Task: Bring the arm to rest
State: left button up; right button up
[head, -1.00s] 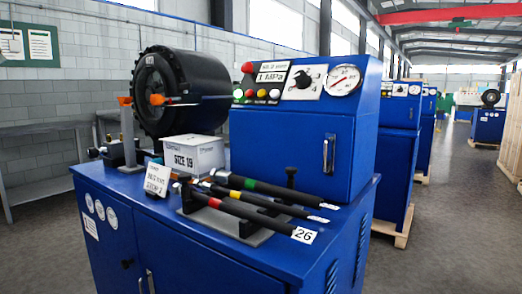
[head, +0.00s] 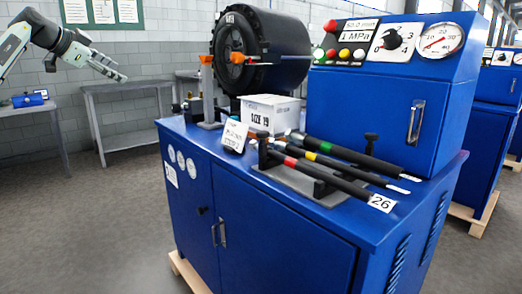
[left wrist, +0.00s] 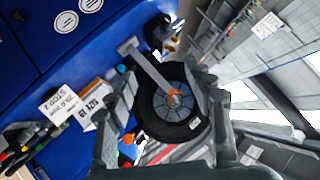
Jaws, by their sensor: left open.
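My left gripper (head: 112,70) is at the upper left of the head view, in the air in front of the grey wall. It is open and I see nothing held between its fingers. It is well to the left of the blue crimper machine (head: 270,225) and touches nothing that I can see. In the left wrist view the two fingers (left wrist: 165,95) stand apart, with the black round crimper head (left wrist: 172,105) seen between them at a distance. My right gripper is not in view.
The machine top holds a white box (head: 268,115), a sign (head: 234,135) and a rack of black hoses (head: 345,180). A grey metal table (head: 125,88) stands by the wall. Another table at far left holds a blue object (head: 28,100). The floor left of the machine is clear.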

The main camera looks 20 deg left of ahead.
pick_arm(q)
jog(key=w+d+f+m+t+h, duration=0.3)
jog(key=w+d+f+m+t, duration=0.1)
jog(key=w+d+f, duration=0.6)
jog(key=s+d+f+t+y, duration=0.1)
jog(key=s+d+f+t, duration=0.15)
jog(key=d+f, duration=0.35)
jog(key=s+a+f+n+g+y, duration=0.25)
jog(key=s+f+y, duration=0.25)
jog(key=s+f, duration=0.65)
jog(key=s+a+f+n+g+y, duration=0.25)
jog(key=s+f+n+y, duration=0.4)
jog(key=f, duration=0.85)
jog(key=s+d+f+m+g+h, duration=0.15)
jog(key=s+f+g, duration=0.35)
jog(key=s, duration=0.7)
jog(key=s+d+f+m+g, duration=0.15)
jog(key=s+f+g, duration=0.25)
jog(key=s+f, duration=0.6)
jog(key=s+d+f+n+g+h, duration=0.1)
jog(key=s+d+f+n+h, duration=0.1)
jog(key=d, duration=1)
jog(key=s+d+f+n+h, duration=0.2)
jog(key=s+d+f, duration=0.4)
jog(key=d+f, duration=0.3)
jog(key=d+h, duration=0.1)
jog(key=d, duration=0.1)
jog(key=shift+s+d+n+g+h, duration=0.2)
jog(key=shift+d+n+g+h, duration=0.15)
jog(key=shift+d+n+h, duration=0.05)
